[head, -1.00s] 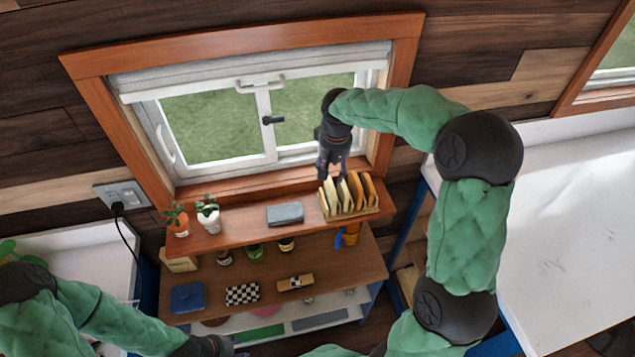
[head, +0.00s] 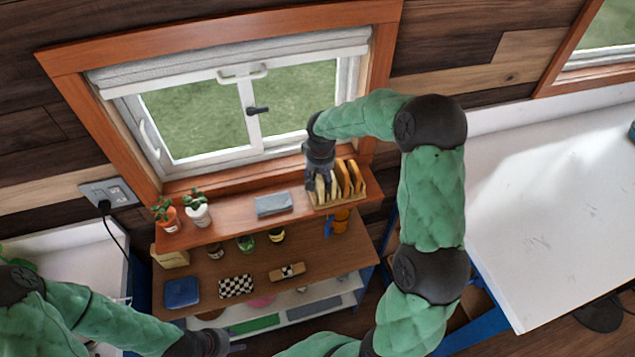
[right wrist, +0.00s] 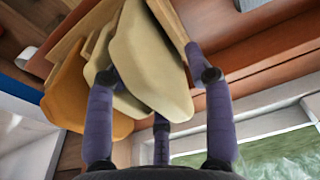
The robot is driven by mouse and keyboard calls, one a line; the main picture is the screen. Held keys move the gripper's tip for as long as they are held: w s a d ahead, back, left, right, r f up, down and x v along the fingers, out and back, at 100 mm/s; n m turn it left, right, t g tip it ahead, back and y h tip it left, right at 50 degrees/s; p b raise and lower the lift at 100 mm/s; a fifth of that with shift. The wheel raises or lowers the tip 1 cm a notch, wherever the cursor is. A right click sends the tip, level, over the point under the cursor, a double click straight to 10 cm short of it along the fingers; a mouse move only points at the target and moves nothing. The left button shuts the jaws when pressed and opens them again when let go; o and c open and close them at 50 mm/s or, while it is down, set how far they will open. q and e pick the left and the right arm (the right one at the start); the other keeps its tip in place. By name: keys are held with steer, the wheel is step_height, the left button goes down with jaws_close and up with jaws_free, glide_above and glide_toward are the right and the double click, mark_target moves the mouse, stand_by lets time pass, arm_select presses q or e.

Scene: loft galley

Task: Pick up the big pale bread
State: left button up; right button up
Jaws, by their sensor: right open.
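A wooden rack (head: 350,202) on the top shelf below the window holds several upright bread slices, pale ones at the left and browner ones at the right. The big pale bread (right wrist: 148,62) fills the middle of the right wrist view, in front of smaller pale and orange-brown slices. In the head view the pale slices are partly hidden by my right gripper (head: 318,190), which points down at the rack's left end. Its fingers (right wrist: 155,78) are open on both sides of the big pale slice; I cannot tell whether they touch it. My left gripper (head: 228,349) is low at the bottom edge, its jaws unclear.
A grey box (head: 273,205) and two potted plants (head: 197,212) stand left of the rack on the same shelf. The lower shelf holds a blue box (head: 181,292), a checkered item (head: 236,286) and small jars. The window (head: 240,110) is close behind.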

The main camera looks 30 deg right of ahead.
stand_by(0.5)
jaws_close()
steer(key=shift+s, duration=0.1)
